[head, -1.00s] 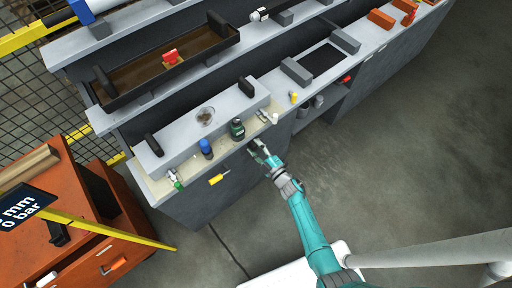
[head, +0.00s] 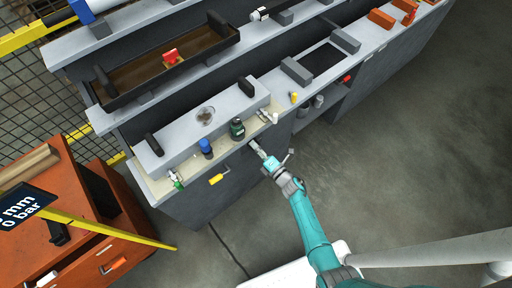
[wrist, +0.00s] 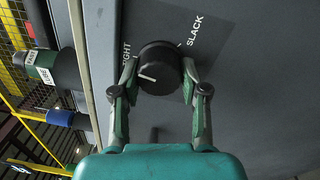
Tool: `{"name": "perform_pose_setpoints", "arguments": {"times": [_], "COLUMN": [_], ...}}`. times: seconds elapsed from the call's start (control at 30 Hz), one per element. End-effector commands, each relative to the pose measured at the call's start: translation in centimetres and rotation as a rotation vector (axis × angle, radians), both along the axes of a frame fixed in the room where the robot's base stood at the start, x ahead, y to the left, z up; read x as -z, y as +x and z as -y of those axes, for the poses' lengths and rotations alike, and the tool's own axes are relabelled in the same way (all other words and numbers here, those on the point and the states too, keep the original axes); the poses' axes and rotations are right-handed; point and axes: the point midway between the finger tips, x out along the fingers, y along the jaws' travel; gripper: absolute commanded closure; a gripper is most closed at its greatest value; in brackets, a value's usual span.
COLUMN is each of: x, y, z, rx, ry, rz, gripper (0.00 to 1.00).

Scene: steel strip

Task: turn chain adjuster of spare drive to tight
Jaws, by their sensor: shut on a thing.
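The chain adjuster is a round black knob (wrist: 158,70) with a white pointer line, on the dark grey cabinet front in the wrist view. The line points left and slightly up, a little below the partly covered TIGHT label (wrist: 127,56). The SLACK label (wrist: 196,32) is at upper right, with a short white tick beside it. My gripper (wrist: 160,66) is shut on the knob, one finger on each side. In the head view my gripper (head: 255,146) is at the cabinet front, just below the bench edge, and the knob is hidden there.
A yellow item (head: 216,179) is on the cabinet front to the left. An orange cabinet (head: 70,225) stands at left. The floor at right is clear.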

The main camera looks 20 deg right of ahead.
Motion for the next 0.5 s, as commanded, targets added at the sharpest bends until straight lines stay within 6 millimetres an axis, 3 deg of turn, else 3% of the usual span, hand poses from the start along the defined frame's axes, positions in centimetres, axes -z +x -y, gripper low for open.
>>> {"name": "perform_pose_setpoints", "arguments": {"times": [0.5], "x": [0.16], "y": [-0.05], "z": [-0.09], "rx": [-0.003], "ry": [-0.183], "rz": [0.057], "gripper": [0.91]}}
